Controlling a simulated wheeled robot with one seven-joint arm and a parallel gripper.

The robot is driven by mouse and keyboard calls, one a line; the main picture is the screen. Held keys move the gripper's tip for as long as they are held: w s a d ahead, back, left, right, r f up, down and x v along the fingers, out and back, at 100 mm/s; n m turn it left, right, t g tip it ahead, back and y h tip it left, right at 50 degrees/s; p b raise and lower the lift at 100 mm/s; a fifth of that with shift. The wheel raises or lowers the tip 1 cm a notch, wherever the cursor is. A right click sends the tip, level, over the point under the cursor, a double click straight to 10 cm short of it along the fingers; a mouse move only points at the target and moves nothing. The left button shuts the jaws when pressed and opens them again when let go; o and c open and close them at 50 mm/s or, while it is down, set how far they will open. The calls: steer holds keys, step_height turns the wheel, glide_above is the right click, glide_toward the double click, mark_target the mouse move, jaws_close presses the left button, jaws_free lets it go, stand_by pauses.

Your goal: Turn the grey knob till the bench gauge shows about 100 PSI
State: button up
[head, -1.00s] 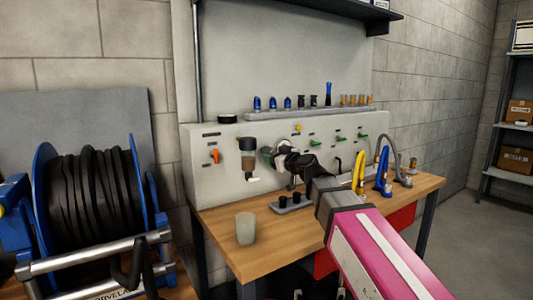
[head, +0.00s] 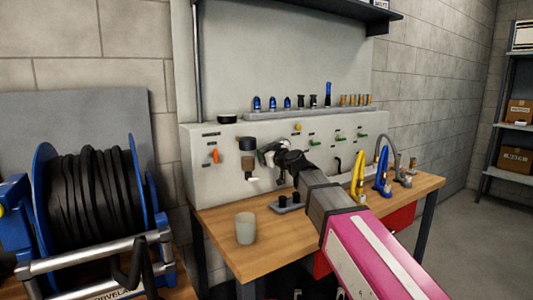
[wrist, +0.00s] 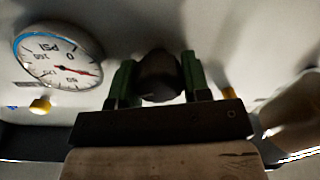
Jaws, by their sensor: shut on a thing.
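The grey knob (wrist: 158,78) looks dark and round in the wrist view. It sits between the two green fingers of my gripper (wrist: 159,74), which is shut on it. In the head view my gripper (head: 268,154) is at the bench's upright panel, and my wrist hides the knob. The bench gauge (wrist: 58,57) is at the upper left of the wrist view, tilted, with a white PSI dial, a blue arc at the rim and a red needle. The needle points toward the lower right of the picture; its exact reading is too small to tell.
The panel (head: 207,185) also carries an orange lever (head: 215,156), a filter bowl (head: 247,158) and green levers. A cup (head: 245,228) stands on the wooden bench (head: 270,255). Yellow (head: 359,176) and blue tools stand at right. A hose reel (head: 90,205) is at left.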

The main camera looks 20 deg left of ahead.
steer(key=m, duration=0.4)
steer(key=shift+m, duration=0.3)
steer(key=shift+d+m, duration=0.1)
steer(key=shift+m, duration=2.2)
steer(key=o, duration=0.9)
steer(key=shift+w, duration=0.1)
steer(key=v, duration=1)
steer(key=shift+s+d+f, duration=0.2)
steer(key=shift+s+d, duration=0.05)
steer(key=shift+s, duration=0.1)
